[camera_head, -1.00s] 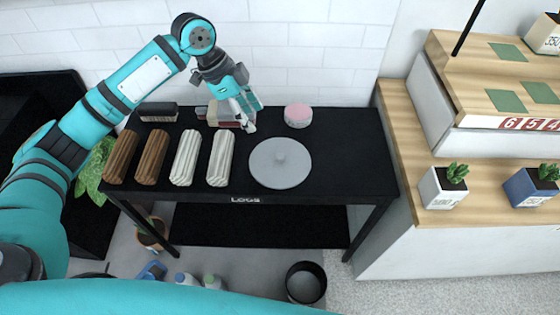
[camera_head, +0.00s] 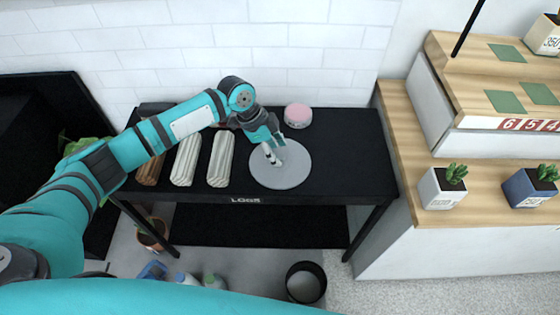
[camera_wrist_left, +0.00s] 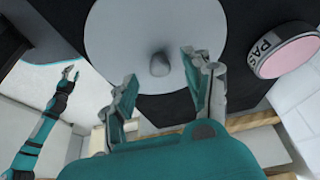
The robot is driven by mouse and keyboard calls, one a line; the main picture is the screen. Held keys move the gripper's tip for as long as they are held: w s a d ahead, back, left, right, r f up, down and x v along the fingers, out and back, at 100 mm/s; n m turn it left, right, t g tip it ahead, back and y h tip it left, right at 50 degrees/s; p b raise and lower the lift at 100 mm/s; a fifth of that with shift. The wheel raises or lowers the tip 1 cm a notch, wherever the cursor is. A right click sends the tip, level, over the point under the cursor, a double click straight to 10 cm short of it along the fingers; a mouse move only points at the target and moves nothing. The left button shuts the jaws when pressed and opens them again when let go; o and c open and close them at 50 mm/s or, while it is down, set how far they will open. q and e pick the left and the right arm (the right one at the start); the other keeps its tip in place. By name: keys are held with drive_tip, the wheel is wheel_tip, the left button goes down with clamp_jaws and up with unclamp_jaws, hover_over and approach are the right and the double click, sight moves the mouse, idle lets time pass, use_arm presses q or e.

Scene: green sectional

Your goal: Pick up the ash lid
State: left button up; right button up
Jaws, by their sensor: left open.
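The ash lid is a round, flat grey disc (camera_head: 293,174) with a small knob in its middle. It lies on the black table (camera_head: 350,150), right of the log bundles. My left gripper (camera_head: 273,158) is over the lid, close to the knob. In the left wrist view the lid (camera_wrist_left: 125,40) fills the upper middle, and its knob (camera_wrist_left: 159,64) shows ahead of and between the open fingers (camera_wrist_left: 158,72). The fingers hold nothing. I cannot tell the exact height above the lid. My right gripper is not in the head view.
A pink-topped round tin (camera_head: 298,115) stands behind the lid; it also shows in the wrist view (camera_wrist_left: 285,50). Pale log bundles (camera_head: 221,159) lie left of the lid. A wooden counter with potted succulents (camera_head: 442,187) stands at right. The table's right end is clear.

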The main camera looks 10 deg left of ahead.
use_arm(q)
drive_tip(key=shift+x, duration=1.1)
